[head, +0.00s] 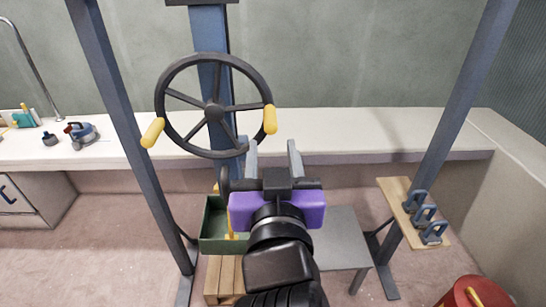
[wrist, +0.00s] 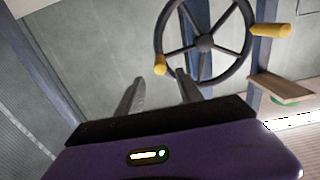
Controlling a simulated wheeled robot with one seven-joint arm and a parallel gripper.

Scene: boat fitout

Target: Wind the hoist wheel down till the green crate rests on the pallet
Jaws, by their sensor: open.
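The dark hoist wheel (head: 213,108) stands upright on a blue post, with a yellow handle at its lower left (head: 153,132) and another at its right (head: 270,119). It also shows in the wrist view (wrist: 205,42). My gripper (head: 272,148) is open and empty. The green crate (head: 213,246) is below the wheel, partly hidden by my gripper. The wooden pallet (head: 222,278) is under it; whether they touch I cannot tell.
A long white bench (head: 360,130) runs behind the wheel. Blue frame posts (head: 125,130) stand on both sides. A grey table (head: 342,240) is right of the crate. A wooden board with blue clamps (head: 405,205) and a red bucket (head: 475,292) are at the right.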

